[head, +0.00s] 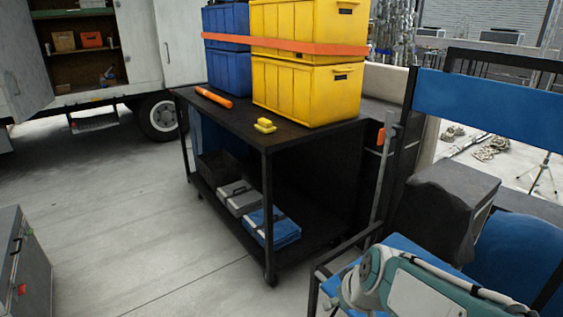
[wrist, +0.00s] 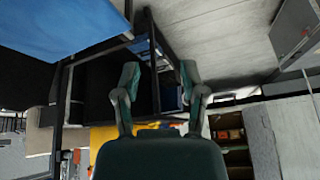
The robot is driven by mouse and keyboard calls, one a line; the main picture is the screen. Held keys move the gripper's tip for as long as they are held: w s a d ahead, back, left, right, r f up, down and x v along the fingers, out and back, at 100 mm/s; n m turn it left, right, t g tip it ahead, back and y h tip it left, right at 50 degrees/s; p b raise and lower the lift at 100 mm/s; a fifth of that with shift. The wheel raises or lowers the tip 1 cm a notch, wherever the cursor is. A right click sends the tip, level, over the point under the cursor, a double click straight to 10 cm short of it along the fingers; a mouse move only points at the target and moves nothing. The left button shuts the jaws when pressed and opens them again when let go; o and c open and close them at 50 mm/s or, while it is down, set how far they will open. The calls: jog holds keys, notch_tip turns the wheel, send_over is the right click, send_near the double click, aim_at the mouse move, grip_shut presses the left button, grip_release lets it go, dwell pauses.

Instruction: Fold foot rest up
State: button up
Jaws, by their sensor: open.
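A tall chair with a blue back (head: 487,97) and a black frame stands at the right in the head view. Its blue seat (head: 400,247) is partly hidden behind my teal and white arm. I cannot clearly pick out the foot rest. In the wrist view, blue fabric (wrist: 65,25) fills the upper left, and dark frame bars (wrist: 153,45) run beside it. My gripper (wrist: 159,76) is open and empty, with its two fingers apart. The dark bars show beyond and between the fingertips; I cannot tell how far off they are. My gripper is out of the head view.
A black cart (head: 255,132) with yellow crates (head: 305,92) and blue crates (head: 228,68) stands left of the chair. A grey case (head: 22,265) stands at the lower left. A white truck (head: 180,40) is behind. The floor between case and cart is clear.

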jog(key=s+d+r+m+h, duration=0.1)
jog(key=s+d+r, duration=0.1)
jog(key=s, duration=0.4)
jog(key=s+d+r+m+h, duration=0.1)
jog(key=s+d+r+m, duration=0.1)
jog(key=s+r, duration=0.3)
jog(key=shift+s+t, duration=0.3)
jog(key=shift+s, duration=0.05)
jog(key=shift+w+r, duration=0.1)
